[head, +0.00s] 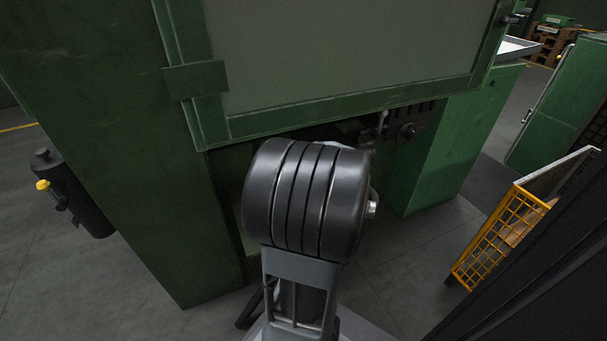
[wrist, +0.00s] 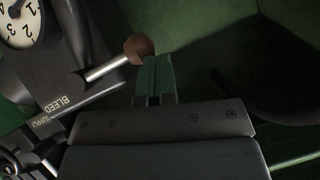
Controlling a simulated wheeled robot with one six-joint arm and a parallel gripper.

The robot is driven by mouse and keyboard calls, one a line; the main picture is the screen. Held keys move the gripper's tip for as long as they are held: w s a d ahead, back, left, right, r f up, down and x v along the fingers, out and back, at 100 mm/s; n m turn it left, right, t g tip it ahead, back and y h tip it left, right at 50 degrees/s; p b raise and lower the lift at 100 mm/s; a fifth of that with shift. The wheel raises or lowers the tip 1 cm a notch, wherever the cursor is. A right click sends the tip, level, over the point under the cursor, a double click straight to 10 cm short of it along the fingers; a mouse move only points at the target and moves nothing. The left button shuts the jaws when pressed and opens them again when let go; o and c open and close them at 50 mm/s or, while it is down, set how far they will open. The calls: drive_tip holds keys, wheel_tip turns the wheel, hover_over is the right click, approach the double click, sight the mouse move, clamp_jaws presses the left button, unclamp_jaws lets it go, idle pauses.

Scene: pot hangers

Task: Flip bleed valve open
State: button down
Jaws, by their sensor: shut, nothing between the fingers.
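The bleed valve's lever is a bright metal rod (wrist: 107,69) with a brown round knob (wrist: 139,47) at its end. In the wrist view it slants up and right from a dark body labelled BLEED (wrist: 62,103). My gripper (wrist: 157,60) is shut and empty, its green fingers side by side. The fingertips are right beside the knob, at its lower right. I cannot tell whether they touch it. In the head view I cannot make out the lever or the fingers.
A round dial gauge (wrist: 20,18) and a dark handwheel (wrist: 18,155) are at the left of the wrist view. In the head view, a large green machine (head: 110,130) stands close ahead. A dark cylinder with a yellow cap (head: 43,185) is at left, a yellow mesh crate (head: 490,240) at right.

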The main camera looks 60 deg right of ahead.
drive_tip(key=s+a+r+p, duration=0.5)
drive_tip(key=s+a+r, duration=0.1)
drive_tip(key=r, duration=0.3)
drive_tip(key=shift+s+r, duration=0.2)
drive_tip(key=shift+s, duration=0.2)
drive_tip(key=shift+a, duration=0.1)
